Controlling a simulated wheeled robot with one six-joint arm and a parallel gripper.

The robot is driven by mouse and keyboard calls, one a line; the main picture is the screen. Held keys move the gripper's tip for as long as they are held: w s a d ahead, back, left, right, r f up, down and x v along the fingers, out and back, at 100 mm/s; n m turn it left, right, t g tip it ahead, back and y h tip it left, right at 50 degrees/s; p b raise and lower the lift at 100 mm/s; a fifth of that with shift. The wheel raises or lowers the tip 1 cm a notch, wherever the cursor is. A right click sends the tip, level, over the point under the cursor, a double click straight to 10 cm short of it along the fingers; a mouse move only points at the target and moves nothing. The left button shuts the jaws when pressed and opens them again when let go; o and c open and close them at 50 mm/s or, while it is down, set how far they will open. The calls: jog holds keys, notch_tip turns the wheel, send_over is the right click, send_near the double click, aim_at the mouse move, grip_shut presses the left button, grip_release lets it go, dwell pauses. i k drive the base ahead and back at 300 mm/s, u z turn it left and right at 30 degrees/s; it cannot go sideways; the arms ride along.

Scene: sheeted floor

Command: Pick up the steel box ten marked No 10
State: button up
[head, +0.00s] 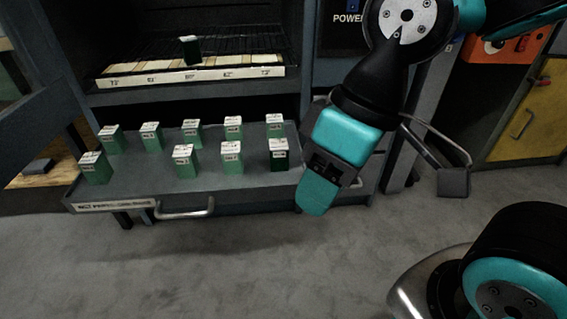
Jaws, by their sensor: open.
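Several green boxes with white labelled tops stand upright in two rows on a pulled-out grey tray. The front row has a box at the left end (95,172), a gap, then more boxes to the right-end one (279,158). The label print is too small to read, so I cannot tell which box is No 10. My gripper (320,190) is open, pointing down at the tray's right end, right of the right-end boxes and apart from them. Its fingertips are not clearly seen.
The grey tray (135,190) has a front label strip and a metal handle (185,211). The shelf above has a wire rack and a pale numbered strip (190,76). A yellow cabinet (525,120) stands at right. The grey floor (250,260) in front is clear.

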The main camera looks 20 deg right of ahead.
aim_at(278, 148)
jog(key=k, duration=0.75)
jog(key=u, duration=1.2)
jog(key=i, duration=1.8)
jog(key=z, duration=2.35)
